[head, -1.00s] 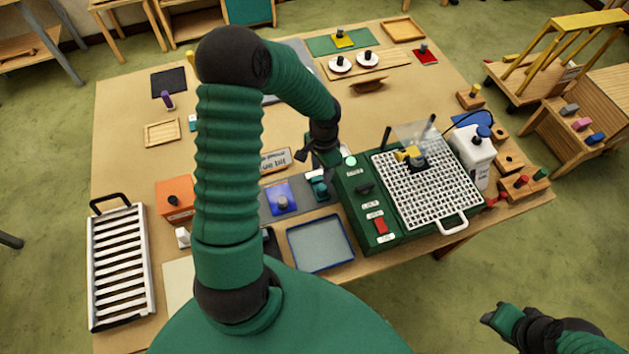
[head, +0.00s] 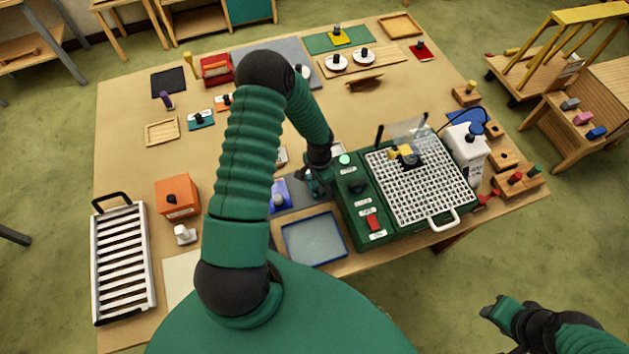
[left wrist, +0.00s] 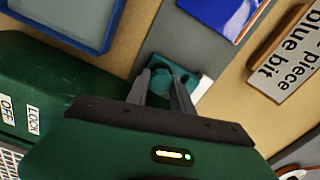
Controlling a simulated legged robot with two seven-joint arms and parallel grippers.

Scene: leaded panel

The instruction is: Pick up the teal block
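The teal block (left wrist: 172,70), with a rounded teal knob, sits on a grey strip in the left wrist view. In the head view it is mostly hidden by my left gripper (head: 316,186), beside the green machine. In the left wrist view, the two fingers of my left gripper (left wrist: 162,80) are apart, with the knob showing between their tips. I cannot tell whether they touch it. My right gripper (head: 488,310) is off the table at the lower right; its fingers are too small to read.
The green machine (head: 357,211) with a white grid stands close right of my left gripper. A blue-rimmed tray (head: 314,238) lies in front, and a blue piece (head: 279,196) to the left. Another teal piece (head: 201,119) lies farther back left.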

